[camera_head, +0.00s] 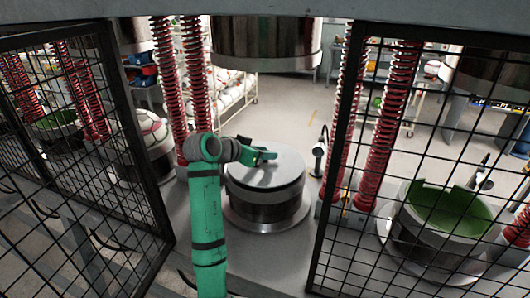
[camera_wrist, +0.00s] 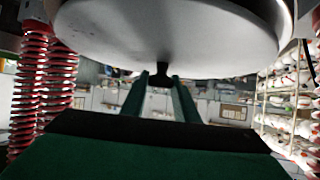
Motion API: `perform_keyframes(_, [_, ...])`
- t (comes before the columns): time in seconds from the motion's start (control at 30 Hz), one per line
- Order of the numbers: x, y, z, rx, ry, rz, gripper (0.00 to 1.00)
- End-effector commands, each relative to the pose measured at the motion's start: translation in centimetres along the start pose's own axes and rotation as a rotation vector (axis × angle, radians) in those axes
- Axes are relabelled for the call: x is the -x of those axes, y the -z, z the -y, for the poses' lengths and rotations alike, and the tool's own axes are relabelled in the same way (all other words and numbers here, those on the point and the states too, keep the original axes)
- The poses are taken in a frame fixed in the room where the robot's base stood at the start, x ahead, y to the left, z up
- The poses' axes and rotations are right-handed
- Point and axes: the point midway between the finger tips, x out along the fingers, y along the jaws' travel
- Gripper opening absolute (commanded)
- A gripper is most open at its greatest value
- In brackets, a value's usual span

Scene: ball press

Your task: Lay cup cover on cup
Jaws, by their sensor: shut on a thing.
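The cup cover (camera_head: 286,169) is a flat grey disc over the dark metallic cup (camera_head: 262,208) on the middle press. It looks level and roughly centred; I cannot tell whether it rests fully on the rim. In the wrist view the cover (camera_wrist: 165,38) fills the top, with a small part of the cup (camera_wrist: 284,14) behind its edge. My gripper (camera_head: 266,155) is above the cover. In the wrist view its two green fingers (camera_wrist: 160,82) are shut on the dark knob (camera_wrist: 160,70) of the cover.
The press head (camera_head: 266,45) hangs above the cup. Red springs (camera_head: 383,125) stand on both sides, and black mesh guards (camera_head: 88,140) flank the front. An open green-lined cup (camera_head: 440,212) sits at right. A rack of balls (camera_head: 232,97) is behind.

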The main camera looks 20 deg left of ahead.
Motion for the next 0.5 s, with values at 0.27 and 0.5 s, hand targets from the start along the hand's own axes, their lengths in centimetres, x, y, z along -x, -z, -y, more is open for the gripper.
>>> perform_keyframes(0.27, [-0.17,-0.31,-0.01,-0.001,0.001,-0.002,0.0])
perform_keyframes(0.5, [-0.35,-0.66,-0.01,-0.001,0.001,-0.002,0.0])
